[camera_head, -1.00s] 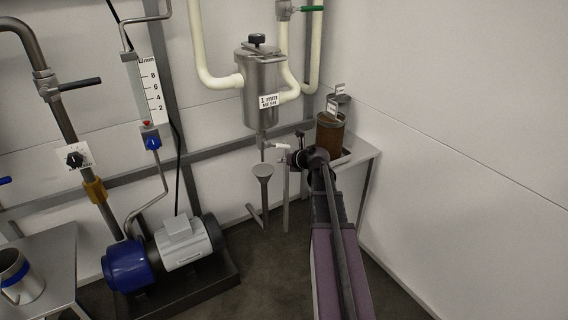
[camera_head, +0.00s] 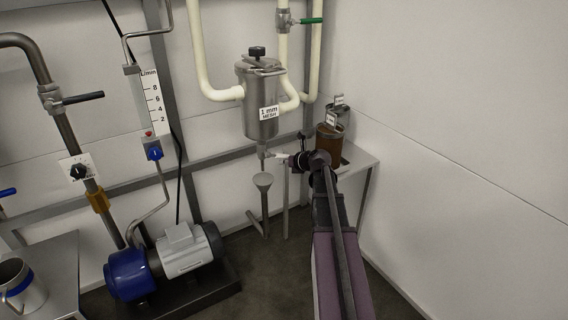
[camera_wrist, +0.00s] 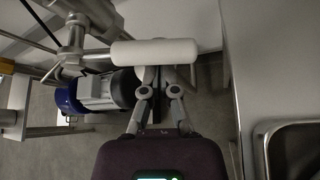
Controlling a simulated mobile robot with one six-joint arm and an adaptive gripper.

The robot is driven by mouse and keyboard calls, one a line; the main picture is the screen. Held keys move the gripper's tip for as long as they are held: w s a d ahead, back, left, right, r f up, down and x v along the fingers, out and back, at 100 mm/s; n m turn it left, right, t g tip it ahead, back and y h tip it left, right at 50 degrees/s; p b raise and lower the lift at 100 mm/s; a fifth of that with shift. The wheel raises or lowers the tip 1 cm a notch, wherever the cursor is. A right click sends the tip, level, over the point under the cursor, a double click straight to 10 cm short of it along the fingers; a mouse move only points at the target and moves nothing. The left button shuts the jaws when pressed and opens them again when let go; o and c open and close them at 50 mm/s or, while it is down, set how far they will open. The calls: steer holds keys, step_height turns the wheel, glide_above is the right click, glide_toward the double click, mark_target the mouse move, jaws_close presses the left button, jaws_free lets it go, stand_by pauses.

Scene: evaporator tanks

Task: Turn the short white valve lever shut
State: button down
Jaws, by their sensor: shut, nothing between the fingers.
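The short white valve lever (camera_head: 281,156) is on the small valve under the steel strainer (camera_head: 260,105). In the wrist view the lever (camera_wrist: 155,52) is a thick white cylinder lying crosswise, joined to grey pipework at its left. My gripper (camera_wrist: 158,74) is shut and empty, its fingertips right at the near side of the lever. Whether they touch it I cannot tell. In the head view my gripper (camera_head: 291,157) is small and partly hidden by my wrist, just right of the lever.
A small table (camera_head: 357,160) with brown jars (camera_head: 329,140) is to the right, against the wall. A blue and grey pump (camera_head: 165,262) stands on the floor at left.

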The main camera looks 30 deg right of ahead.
steer(key=shift+d+r+n+h+p, duration=0.2)
steer(key=shift+d+r+p, duration=0.1)
steer(key=shift+r+p, duration=0.45)
steer(key=shift+d+r+n+h+p, duration=0.1)
steer(key=shift+d+r+h+p, duration=0.15)
steer(key=shift+r+p, duration=0.45)
steer(key=shift+f, duration=0.3)
steer(key=p, duration=0.1)
glide_toward(285, 155)
steer(key=shift+s+a+f, duration=0.3)
steer(key=shift+s+f, duration=0.2)
steer(key=shift+f, duration=0.25)
steer(key=shift+s+a+f, duration=0.25)
steer(key=shift+s+f, duration=0.25)
steer(key=shift+f, duration=0.25)
